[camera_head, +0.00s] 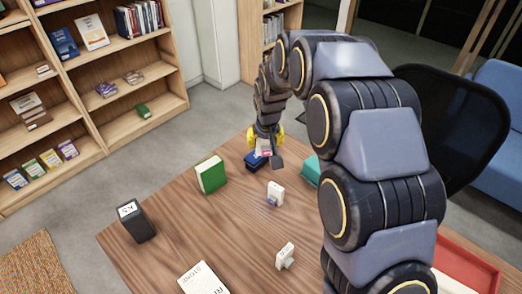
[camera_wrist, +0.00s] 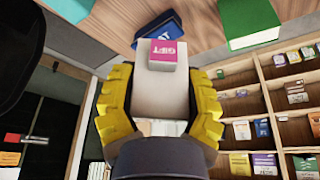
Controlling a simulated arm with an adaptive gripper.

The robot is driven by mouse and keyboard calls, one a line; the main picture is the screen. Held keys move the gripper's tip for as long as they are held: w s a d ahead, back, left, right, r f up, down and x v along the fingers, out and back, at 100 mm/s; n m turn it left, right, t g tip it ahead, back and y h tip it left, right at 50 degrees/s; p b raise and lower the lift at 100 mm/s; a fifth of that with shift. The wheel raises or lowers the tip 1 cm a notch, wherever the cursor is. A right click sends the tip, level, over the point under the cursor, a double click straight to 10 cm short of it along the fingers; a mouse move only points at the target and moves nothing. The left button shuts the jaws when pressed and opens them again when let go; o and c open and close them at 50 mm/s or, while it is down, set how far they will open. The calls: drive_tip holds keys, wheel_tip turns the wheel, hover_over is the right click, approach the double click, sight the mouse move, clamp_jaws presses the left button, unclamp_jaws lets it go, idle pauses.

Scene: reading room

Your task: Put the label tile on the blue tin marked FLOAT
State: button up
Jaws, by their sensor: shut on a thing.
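My gripper (camera_head: 265,138) is at the far end of the wooden table, with yellow fingers pointing down. In the wrist view, my gripper (camera_wrist: 160,105) is shut on the label tile (camera_wrist: 167,53), a pale block with a pink patch bearing white letters. The tile also shows as a pink and white bit in the head view (camera_head: 264,149). The blue tin (camera_head: 254,162) sits on the table just below the gripper. In the wrist view the tin (camera_wrist: 156,28) lies behind the tile, its white lettering mostly hidden. I cannot tell whether tile and tin touch.
A green book (camera_head: 211,175) stands left of the tin, and a teal box (camera_head: 311,171) stands to its right. A white box (camera_head: 276,193) and a small white object (camera_head: 285,256) are nearer. A dark box (camera_head: 136,221) stands at the left edge. A red tray (camera_head: 468,264) is at right.

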drive_tip(key=w+f, duration=0.2)
drive_tip(key=w, duration=0.2)
drive_tip(key=w+f, duration=0.3)
drive_tip(key=w, duration=0.2)
drive_tip(key=w+f, duration=0.3)
drive_tip(key=w, duration=0.1)
drive_tip(key=shift+w+f, duration=0.15)
drive_tip(key=shift+f, duration=0.05)
drive_tip(key=shift+w+f, duration=0.25)
drive_tip(key=shift+w, duration=0.1)
drive_tip(key=shift+w+f, duration=0.15)
drive_tip(key=shift+f, duration=0.2)
drive_tip(key=shift+w+a+f, duration=0.1)
drive_tip(key=shift+w+f, duration=0.05)
drive_tip(key=shift+f, duration=1.4)
drive_tip(key=shift+f, duration=0.15)
drive_tip(key=o, duration=1.1)
